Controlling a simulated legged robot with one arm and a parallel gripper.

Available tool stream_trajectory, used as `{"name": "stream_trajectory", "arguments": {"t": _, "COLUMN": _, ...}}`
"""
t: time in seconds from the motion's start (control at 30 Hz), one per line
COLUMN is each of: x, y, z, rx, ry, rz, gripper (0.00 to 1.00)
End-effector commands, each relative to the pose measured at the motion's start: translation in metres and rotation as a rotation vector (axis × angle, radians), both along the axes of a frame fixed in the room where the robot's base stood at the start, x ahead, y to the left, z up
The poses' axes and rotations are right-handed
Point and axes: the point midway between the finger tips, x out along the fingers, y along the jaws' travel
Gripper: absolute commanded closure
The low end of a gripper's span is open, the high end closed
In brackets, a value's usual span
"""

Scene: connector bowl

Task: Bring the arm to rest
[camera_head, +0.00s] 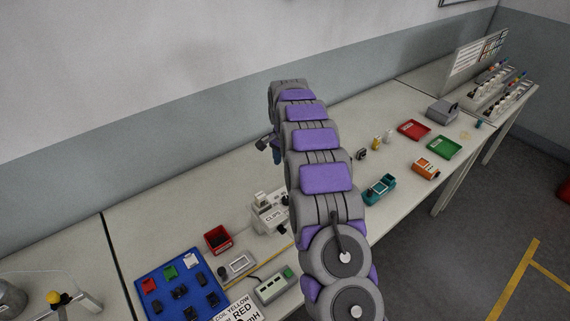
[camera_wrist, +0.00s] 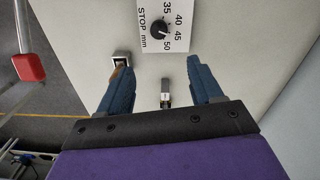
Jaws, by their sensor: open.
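My arm reaches up and out over the workbench (camera_head: 150,232) in the head view, its grey and purple links covering part of the bench. My gripper (camera_wrist: 165,82) shows in the wrist view with its two blue fingers spread wide and nothing held between them. In the head view the gripper is mostly hidden behind the arm, with only a bit of it at the arm's left side. A small metal-tipped connector piece (camera_wrist: 166,92) lies on the bench surface between the fingers in the picture; I cannot tell the height above it.
A dial plate marked STOP mm (camera_wrist: 161,28) and a small square socket-like part (camera_wrist: 122,58) lie ahead of the fingers. The bench holds a blue board (camera_head: 180,287), a red bin (camera_head: 218,239), a teal device (camera_head: 379,189), an orange device (camera_head: 425,168), and red (camera_head: 414,130) and green (camera_head: 444,147) trays.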

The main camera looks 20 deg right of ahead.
Motion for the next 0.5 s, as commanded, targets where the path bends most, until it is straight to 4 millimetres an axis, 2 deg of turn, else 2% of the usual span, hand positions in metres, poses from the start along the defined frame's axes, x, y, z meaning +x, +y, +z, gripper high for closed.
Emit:
{"name": "stream_trajectory", "arguments": {"t": 0.27, "x": -0.002, "y": 0.001, "z": 0.002, "rx": 0.001, "ry": 0.001, "rz": 0.005, "gripper": 0.35}}
{"name": "stream_trajectory", "arguments": {"t": 0.37, "x": -0.009, "y": 0.006, "z": 0.011, "rx": 0.005, "ry": 0.003, "rz": 0.032, "gripper": 0.35}}
{"name": "stream_trajectory", "arguments": {"t": 0.5, "x": -0.034, "y": 0.020, "z": 0.036, "rx": 0.016, "ry": 0.009, "rz": 0.111, "gripper": 0.35}}
